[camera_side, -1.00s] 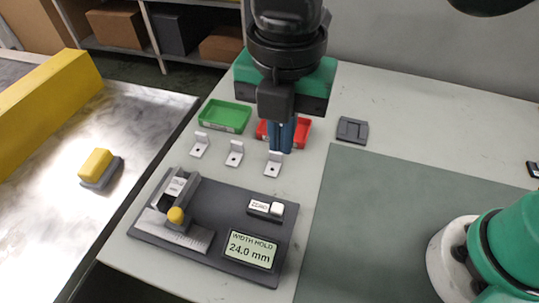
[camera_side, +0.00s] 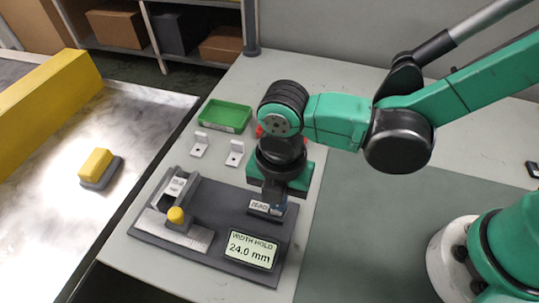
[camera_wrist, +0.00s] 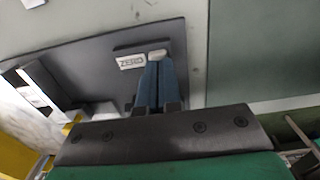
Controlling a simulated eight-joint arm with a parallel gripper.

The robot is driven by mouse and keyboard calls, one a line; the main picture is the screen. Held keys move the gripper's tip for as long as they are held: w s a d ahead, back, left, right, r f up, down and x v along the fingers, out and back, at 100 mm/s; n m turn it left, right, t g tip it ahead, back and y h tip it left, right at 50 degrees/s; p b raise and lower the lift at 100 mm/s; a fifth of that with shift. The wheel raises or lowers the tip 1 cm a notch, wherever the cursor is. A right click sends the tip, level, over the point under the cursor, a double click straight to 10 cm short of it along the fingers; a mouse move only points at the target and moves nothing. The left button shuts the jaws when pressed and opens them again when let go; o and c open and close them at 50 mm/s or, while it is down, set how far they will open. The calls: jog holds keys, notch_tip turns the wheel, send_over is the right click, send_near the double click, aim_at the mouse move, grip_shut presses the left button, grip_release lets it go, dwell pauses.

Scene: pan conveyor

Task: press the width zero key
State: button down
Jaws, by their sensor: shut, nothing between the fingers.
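The dark width gauge panel (camera_side: 205,253) lies on the bench, with a lit display (camera_side: 250,247) reading "WIDTH HOLD 24.0 mm". A white label marked ZERO (camera_side: 260,207) sits on the panel above the display, and it also shows in the wrist view (camera_wrist: 131,62). My gripper (camera_wrist: 158,62) is shut and empty, pointing down at the key. I cannot tell whether the fingertips touch it.
A slide with a yellow knob (camera_side: 176,215) stands on the panel's left. Two white brackets (camera_side: 235,155) (camera_side: 200,146) and a green tray (camera_side: 224,116) lie behind. A red tray is mostly hidden by my arm. A conveyor (camera_side: 60,215) carries a yellow-topped block (camera_side: 97,165) at left.

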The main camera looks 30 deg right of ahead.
jog(key=shift+f, duration=0.2)
jog(key=shift+f, duration=0.9)
jog(key=shift+r, duration=0.1)
notch_tip(320, 180, up, 14)
jog(key=shift+r, duration=0.15)
dwell(0.8)
jog(key=w+d+f+m+t, duration=0.1)
jog(key=w+d+m+t, duration=0.1)
jog(key=d+m, duration=0.8)
jog(key=w+d+f+m+t, duration=0.1)
jog(key=d+m+t, duration=0.4)
jog(key=d+m, duration=0.6)
jog(key=m, duration=0.6)
jog(key=shift+w+d, duration=0.15)
jog(key=shift+w, duration=0.25)
